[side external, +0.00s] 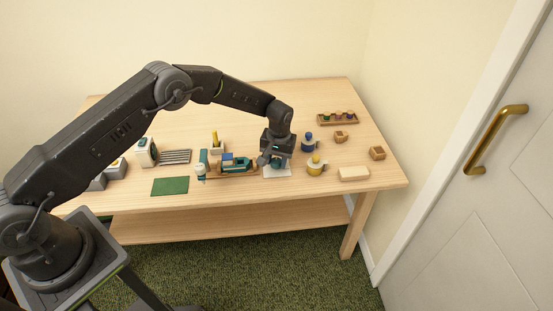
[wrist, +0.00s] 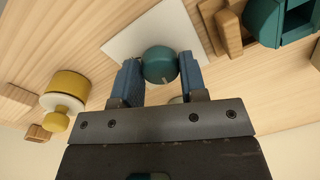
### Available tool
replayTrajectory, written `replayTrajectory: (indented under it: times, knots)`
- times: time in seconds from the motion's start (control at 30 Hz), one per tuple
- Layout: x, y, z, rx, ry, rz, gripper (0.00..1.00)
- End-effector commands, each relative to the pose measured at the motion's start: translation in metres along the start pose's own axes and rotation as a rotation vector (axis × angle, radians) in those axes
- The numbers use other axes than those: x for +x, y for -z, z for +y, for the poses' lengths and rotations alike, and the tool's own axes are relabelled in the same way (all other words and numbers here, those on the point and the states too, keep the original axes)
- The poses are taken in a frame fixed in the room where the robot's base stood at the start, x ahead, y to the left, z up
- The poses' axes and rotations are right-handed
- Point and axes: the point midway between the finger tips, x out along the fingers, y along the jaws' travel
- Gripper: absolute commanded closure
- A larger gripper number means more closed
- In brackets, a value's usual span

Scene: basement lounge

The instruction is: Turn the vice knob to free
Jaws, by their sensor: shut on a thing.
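The vice knob (wrist: 159,64) is a round teal knob with a pale mark on its face. It stands over a white plate (wrist: 127,45), which also shows in the side view (side external: 283,172). My gripper (wrist: 161,72) is around the knob, one blue-grey finger on each side, shut on it. In the side view my gripper (side external: 275,160) points down at the table and mostly hides the knob. I cannot tell which setting the pale mark stands at.
A yellow and white knobbed piece (side external: 316,165) and a blue one (side external: 308,142) stand to the right. A pale block (side external: 354,174) lies near the front right edge. A green mat (side external: 170,186) lies at front left.

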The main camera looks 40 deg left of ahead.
Motion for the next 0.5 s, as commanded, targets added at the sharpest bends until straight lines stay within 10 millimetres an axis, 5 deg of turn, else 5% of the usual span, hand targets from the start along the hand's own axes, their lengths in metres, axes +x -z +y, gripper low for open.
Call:
replayTrajectory:
  times: [0.5]
  knots:
    - [0.0011, -0.0005, -0.0006, -0.196, 0.002, -0.016, 0.85]
